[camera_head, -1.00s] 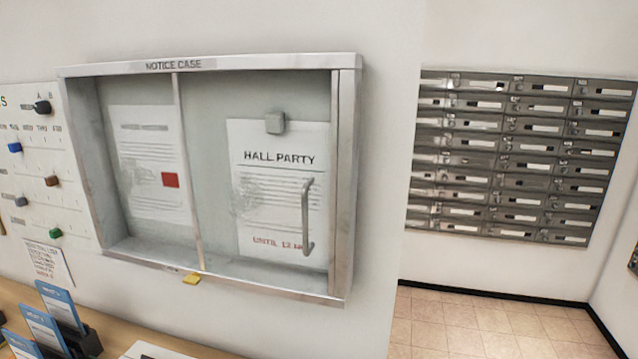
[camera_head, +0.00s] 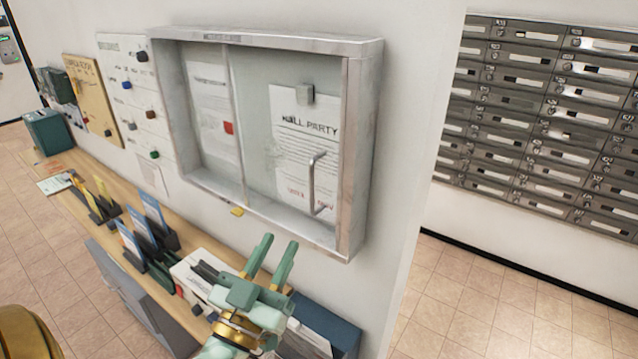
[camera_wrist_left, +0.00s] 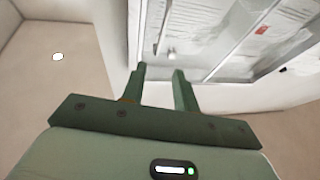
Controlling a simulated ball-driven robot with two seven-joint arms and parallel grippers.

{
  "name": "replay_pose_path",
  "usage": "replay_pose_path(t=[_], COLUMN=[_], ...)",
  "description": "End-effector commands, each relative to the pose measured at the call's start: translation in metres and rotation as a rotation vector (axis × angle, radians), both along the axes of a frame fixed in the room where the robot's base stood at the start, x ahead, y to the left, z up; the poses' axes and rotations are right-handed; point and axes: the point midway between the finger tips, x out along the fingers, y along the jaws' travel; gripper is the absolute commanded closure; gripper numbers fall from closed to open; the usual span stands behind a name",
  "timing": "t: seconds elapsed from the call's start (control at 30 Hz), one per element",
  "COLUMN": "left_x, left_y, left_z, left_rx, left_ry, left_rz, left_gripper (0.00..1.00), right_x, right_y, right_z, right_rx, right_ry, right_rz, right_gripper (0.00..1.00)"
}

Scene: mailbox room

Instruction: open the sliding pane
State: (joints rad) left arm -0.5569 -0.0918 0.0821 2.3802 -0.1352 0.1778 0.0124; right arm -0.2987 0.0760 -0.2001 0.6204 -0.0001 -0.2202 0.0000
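The notice case (camera_head: 366,140) hangs on the wall, a metal frame with two panes. The right-hand sliding pane (camera_head: 255,95) has an upright bar handle (camera_head: 312,185) near its right edge, in front of the HALL PARTY notice. It appears closed. My left gripper (camera_head: 279,241) is open and empty, below and left of the handle, apart from it. In the left wrist view its fingers (camera_wrist_left: 159,69) are spread, with the case (camera_wrist_left: 215,40) beyond them at a tilt. My right gripper is not in view.
A wooden counter (camera_head: 75,160) runs along the wall below, with leaflet holders (camera_head: 150,240) and a white box (camera_head: 195,275) near my left gripper. A yellow tab (camera_head: 237,211) sits under the case. Mailboxes (camera_head: 550,110) fill the right wall.

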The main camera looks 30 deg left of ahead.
Motion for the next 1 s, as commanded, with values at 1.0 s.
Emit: replay_pose_path(t=[1.0], left_x=[0.131], left_y=[0.015], left_z=[0.055], left_rx=[0.0], left_ry=[0.002], left_rz=[0.0], left_gripper=[0.7], right_x=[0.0], right_y=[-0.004], right_z=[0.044], right_rx=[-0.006], right_ry=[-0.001], right_rz=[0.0], right_gripper=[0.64])
